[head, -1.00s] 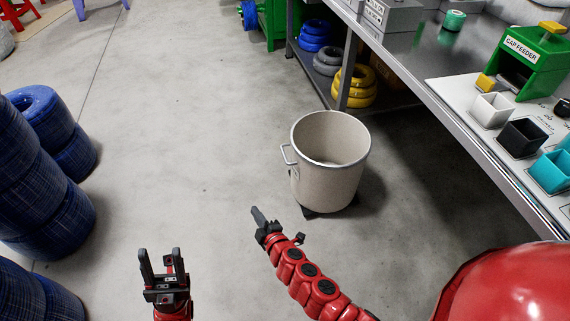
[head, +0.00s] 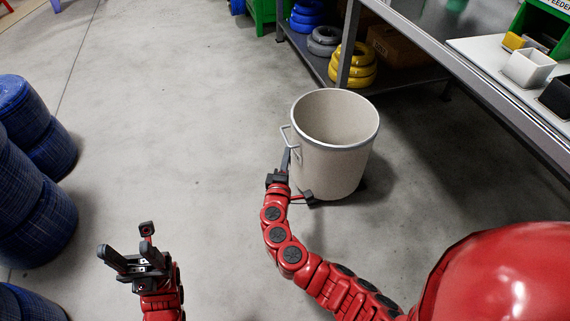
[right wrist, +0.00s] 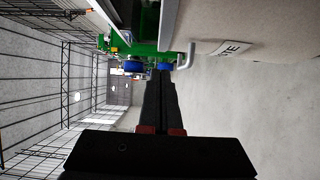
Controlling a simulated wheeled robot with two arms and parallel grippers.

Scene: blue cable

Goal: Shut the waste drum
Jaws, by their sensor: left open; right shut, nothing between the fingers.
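The waste drum (head: 335,165) is a beige, open-topped bin standing upright on the floor right of centre in the head view. I see into it, and no lid is on its rim. A bent metal handle (head: 287,135) sticks out from its left side. My right gripper (head: 286,158) is shut and empty, pointing up beside the drum's left wall just below the handle; I cannot tell whether it touches. In the right wrist view, its closed fingers (right wrist: 160,100) lie left of the handle (right wrist: 186,55) and the labelled drum wall (right wrist: 215,28). My left gripper (head: 118,258) is open and empty at lower left.
A metal workbench (head: 480,80) runs along the right, with yellow coils (head: 352,68) and other coils on its lower shelf. Stacked blue coils (head: 40,215) stand at the left. The floor (head: 190,110) between them is clear.

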